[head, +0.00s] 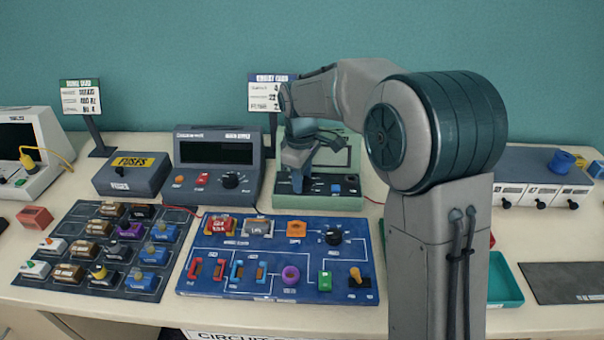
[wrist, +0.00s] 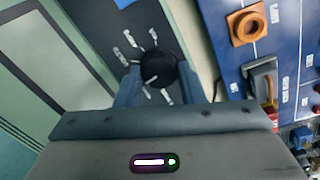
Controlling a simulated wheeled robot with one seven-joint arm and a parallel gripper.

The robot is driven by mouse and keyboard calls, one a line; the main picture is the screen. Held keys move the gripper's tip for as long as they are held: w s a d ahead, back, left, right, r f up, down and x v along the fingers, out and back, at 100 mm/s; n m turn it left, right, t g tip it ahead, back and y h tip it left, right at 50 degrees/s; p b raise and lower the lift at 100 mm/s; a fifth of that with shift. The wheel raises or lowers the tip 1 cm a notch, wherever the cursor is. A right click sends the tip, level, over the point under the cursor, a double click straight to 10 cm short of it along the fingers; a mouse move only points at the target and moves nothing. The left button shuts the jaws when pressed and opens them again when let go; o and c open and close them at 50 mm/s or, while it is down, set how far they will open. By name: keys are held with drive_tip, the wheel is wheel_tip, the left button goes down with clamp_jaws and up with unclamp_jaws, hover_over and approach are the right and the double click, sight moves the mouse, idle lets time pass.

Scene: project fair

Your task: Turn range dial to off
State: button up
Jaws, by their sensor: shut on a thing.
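The range dial (wrist: 160,68) is a round black knob on the dark front panel (wrist: 103,28) of a pale green meter (head: 318,203). White marks ring the knob in the wrist view, too blurred to read. A light pointer line on it aims toward the lower left of that view. My gripper (wrist: 158,80) is shut on the dial, one finger on each side. In the head view my gripper (head: 297,184) reaches down to the left part of the meter's panel and hides the dial there.
A dark grey power supply (head: 190,187) stands close left of the meter. A blue circuit board (head: 215,283) with several coloured parts lies in front. A card stand (head: 262,95) rises behind.

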drive_tip(key=shift+m, duration=1.1)
drive_tip(key=o, duration=1)
wheel_tip(320, 180, up, 14)
drive_tip(key=p, duration=0.1)
drive_tip(key=shift+s+a, duration=0.25)
drive_tip(key=shift+s, duration=0.05)
drive_tip(key=shift+f, duration=0.1)
